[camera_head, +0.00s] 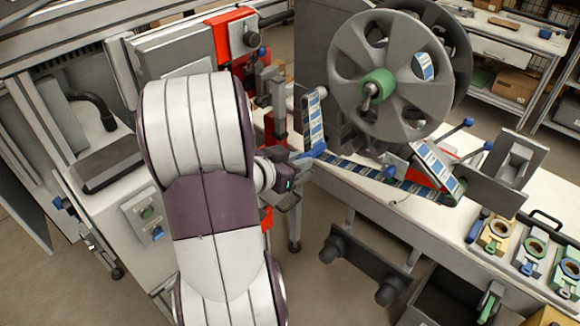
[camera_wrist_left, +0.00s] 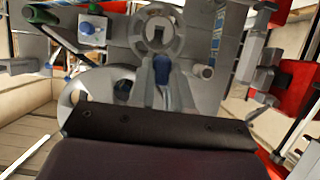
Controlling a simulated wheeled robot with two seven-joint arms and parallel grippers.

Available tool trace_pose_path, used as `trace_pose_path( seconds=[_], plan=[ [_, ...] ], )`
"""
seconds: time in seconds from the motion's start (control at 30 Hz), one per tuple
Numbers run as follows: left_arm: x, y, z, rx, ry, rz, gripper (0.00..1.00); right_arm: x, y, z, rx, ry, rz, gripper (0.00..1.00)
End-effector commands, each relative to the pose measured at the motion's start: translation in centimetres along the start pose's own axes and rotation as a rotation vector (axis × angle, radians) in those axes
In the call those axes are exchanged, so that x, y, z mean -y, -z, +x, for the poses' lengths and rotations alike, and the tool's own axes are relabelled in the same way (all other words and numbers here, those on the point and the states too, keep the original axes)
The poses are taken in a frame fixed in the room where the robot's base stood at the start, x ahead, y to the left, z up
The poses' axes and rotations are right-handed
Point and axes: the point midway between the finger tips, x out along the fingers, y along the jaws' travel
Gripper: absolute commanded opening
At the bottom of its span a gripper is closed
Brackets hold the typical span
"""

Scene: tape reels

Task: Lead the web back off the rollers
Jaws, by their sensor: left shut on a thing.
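The web (camera_head: 316,118) is a pale strip with blue labels. It comes down from a grey roller (camera_head: 313,93), bends at a blue piece (camera_head: 318,150), and runs right along the machine to the label area below the large grey reel (camera_head: 347,62). The reel has a green hub (camera_head: 378,84). My left gripper (camera_head: 298,164) is at the bend, shut on the blue piece; its fingertips are partly hidden. In the left wrist view the blue piece (camera_wrist_left: 162,70) sits between the grey fingers (camera_wrist_left: 163,92), and a labelled strip (camera_wrist_left: 216,35) shows beyond. My right gripper is out of view.
A red bracket (camera_head: 231,37) and machine housing stand left of the web. Small coloured blocks with rings (camera_head: 535,247) sit on the white bench at right. A blue-knobbed lever (camera_head: 467,122) projects near the reel. Shelves (camera_head: 500,55) stand behind.

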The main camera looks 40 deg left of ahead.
Motion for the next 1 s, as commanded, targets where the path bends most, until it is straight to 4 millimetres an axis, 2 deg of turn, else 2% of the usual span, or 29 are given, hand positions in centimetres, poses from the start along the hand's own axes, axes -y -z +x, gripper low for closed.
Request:
trace_pose_path(
  seconds=[1.0],
  plan=[
    [0.0,2.4,8.0,0.000,-0.001,0.001,0.00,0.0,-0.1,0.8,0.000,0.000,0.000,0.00]
  ],
)
